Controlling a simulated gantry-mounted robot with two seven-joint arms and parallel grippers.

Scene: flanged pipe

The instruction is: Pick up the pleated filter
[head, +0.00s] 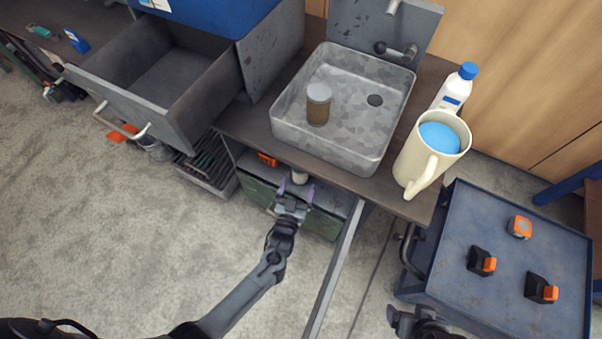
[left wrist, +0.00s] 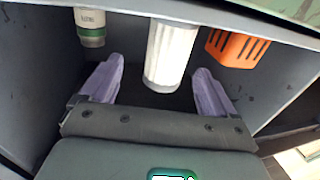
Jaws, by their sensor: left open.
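The pleated filter (left wrist: 170,52) is a white ribbed cylinder inside the compartment under the sink counter. In the head view only a small pale part of it (head: 299,177) shows below the counter edge. My left gripper (head: 297,189) is open in front of it. In the left wrist view the two purple fingers of the left gripper (left wrist: 158,75) stand apart, one to each side of the filter, with gaps on both sides. My right gripper (head: 420,322) is at the bottom edge of the head view, and its fingers are not clear.
Beside the filter are a grey-green cylinder (left wrist: 90,28) on the left and an orange slotted holder (left wrist: 235,47) on the right. The counter (head: 240,125) overhangs the compartment. A sink (head: 345,105) holds a jar (head: 318,105). A blue cart (head: 500,260) stands right.

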